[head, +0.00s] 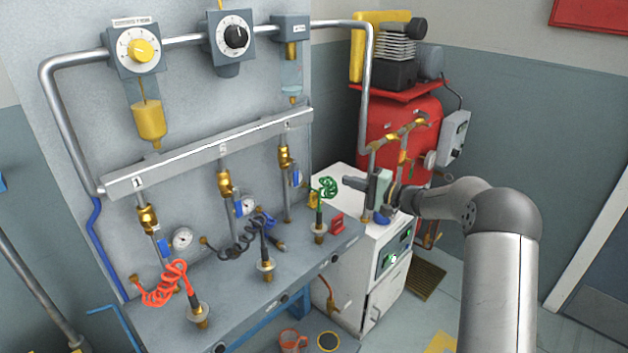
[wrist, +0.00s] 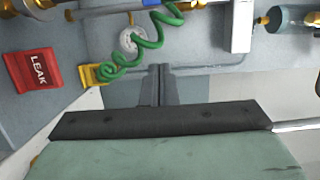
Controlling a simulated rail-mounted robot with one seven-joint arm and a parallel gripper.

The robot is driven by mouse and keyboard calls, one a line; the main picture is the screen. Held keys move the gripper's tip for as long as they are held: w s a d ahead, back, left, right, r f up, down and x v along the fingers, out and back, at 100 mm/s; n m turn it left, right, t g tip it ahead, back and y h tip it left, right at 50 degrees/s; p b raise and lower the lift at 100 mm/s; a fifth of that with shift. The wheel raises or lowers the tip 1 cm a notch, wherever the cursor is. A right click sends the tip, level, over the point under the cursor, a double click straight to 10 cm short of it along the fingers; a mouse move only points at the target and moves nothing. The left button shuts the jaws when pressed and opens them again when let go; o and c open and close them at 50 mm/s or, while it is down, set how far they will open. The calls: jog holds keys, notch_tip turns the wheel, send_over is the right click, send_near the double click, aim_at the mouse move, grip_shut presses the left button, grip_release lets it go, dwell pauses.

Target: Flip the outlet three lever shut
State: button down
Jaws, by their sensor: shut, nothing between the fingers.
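Outlet three is the rightmost drop pipe below the numbered manifold, with a brass valve (head: 285,158). Its blue lever (head: 297,178) shows just right of the pipe; its exact angle is hard to tell. My gripper (head: 345,181) is to the right of the lever and apart from it, pointing left towards the panel. Its fingers are together and empty. In the wrist view the closed fingers (wrist: 164,86) point up the picture, below the green coiled hose (wrist: 143,47). A sliver of blue (wrist: 151,3) at the top edge may be the lever.
The green coil (head: 326,188) hangs close to my fingertips. A red LEAK sign (wrist: 33,70) stands on the bench ledge near a yellow piece (wrist: 93,76). Outlets one (head: 148,217) and two (head: 224,183) are farther left. A white cabinet (head: 350,215) stands below my gripper.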

aim_at(296, 179)
jog(key=shift+a, duration=0.1)
jog(key=w+a+p, duration=0.1)
jog(key=a+p, duration=0.2)
jog(key=a, duration=0.8)
jog(key=shift+a, duration=0.25)
jog(key=shift+w, duration=0.1)
jog(key=b, duration=0.3)
jog(key=shift+s+a+f, duration=0.2)
jog(key=shift+s+a, duration=0.05)
jog(key=shift+s, duration=0.05)
jog(key=shift+w+d, duration=0.1)
